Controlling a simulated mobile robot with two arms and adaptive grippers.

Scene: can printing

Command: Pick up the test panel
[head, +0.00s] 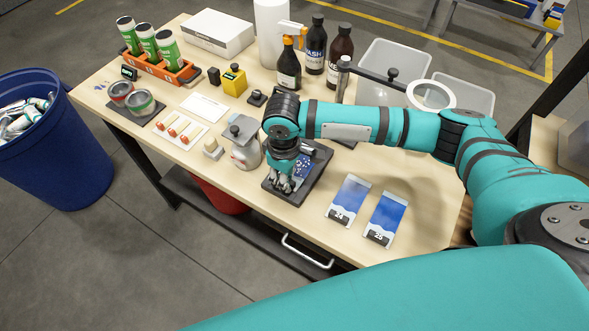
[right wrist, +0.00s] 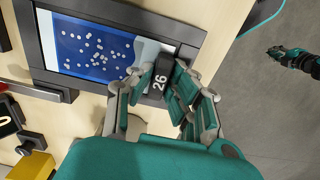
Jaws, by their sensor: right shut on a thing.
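The test panel (right wrist: 85,47) is blue with pale dots and has a dark end tab marked 26. It lies in a dark tray (right wrist: 60,87) on the table. In the head view, part of the panel (head: 303,165) shows beside my wrist, and my arm hides the rest. My right gripper (right wrist: 161,88) is shut on the panel's tab. In the head view, the right gripper (head: 282,184) is over the tray's front end. Fingers of my left gripper (right wrist: 293,58) show above the floor at the right of the right wrist view, too small to judge.
Two blue panels marked 24 (head: 350,197) and 25 (head: 386,214) lie right of the tray. A grey-topped jar (head: 245,152) stands close on the left. Bottles (head: 315,45) and clear bins (head: 394,65) stand behind. The table's front edge is near.

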